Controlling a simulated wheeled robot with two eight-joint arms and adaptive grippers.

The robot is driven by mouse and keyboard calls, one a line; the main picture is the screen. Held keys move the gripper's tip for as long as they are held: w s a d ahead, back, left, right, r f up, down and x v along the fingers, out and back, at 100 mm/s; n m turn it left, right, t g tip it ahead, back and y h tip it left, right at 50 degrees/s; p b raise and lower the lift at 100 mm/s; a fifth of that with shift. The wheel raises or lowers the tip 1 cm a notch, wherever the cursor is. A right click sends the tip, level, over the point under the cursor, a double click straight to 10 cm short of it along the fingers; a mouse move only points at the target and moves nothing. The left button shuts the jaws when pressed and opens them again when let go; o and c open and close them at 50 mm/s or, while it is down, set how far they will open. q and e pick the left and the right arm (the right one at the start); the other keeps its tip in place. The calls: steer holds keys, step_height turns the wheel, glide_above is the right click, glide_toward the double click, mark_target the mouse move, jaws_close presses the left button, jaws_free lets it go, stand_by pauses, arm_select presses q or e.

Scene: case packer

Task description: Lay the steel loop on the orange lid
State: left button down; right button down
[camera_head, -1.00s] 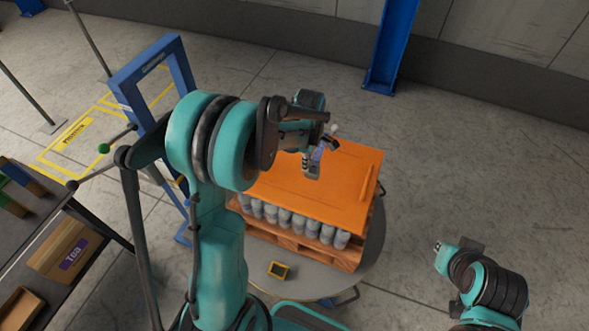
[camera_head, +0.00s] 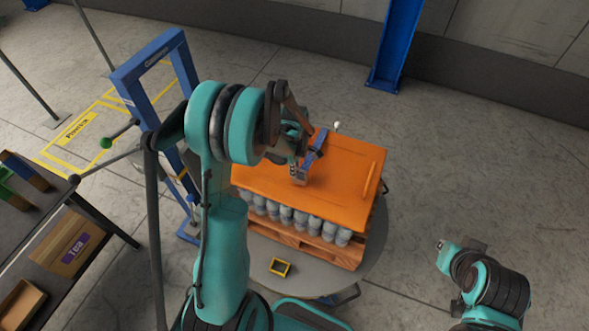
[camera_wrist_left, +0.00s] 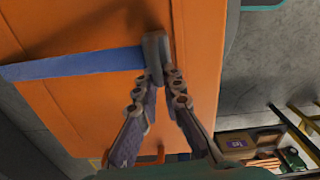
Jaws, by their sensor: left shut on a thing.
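The orange lid (camera_head: 345,195) lies flat over rows of grey cans and has a raised bar near its right side; it fills much of the left wrist view (camera_wrist_left: 95,105). My left gripper (camera_head: 299,166) is over the lid's left part, shut on a grey metal piece (camera_wrist_left: 156,58), which looks like the steel loop. A blue strap (camera_wrist_left: 75,64) runs from the piece to the left in the wrist view; it also shows in the head view (camera_head: 316,146). I cannot tell whether the loop touches the lid. My right arm's end (camera_head: 441,245) is at the lower right, its fingers unclear.
A blue frame (camera_head: 125,80) stands left, near a shelf with a Tea box (camera_head: 68,243).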

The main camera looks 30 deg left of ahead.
arm_select(q)
steer(key=c, duration=1.6)
jaws_free()
steer(key=shift+f, duration=0.1)
steer(key=shift+c, duration=0.2)
steer(key=shift+r, duration=0.45)
step_height(320, 180, up, 11)
steer(key=p, duration=0.2)
steer(key=s+d+r+m+t, duration=0.3)
steer(key=s+d+r+m, duration=0.1)
steer(key=s+m, duration=0.4)
steer(key=s+d+r+m+t, duration=0.4)
steer(key=s+m, duration=0.4)
steer(key=m, duration=0.3)
steer(key=shift+d+r+m, duration=0.3)
steer(key=shift+d+r, duration=0.2)
steer(key=shift+r, duration=0.1)
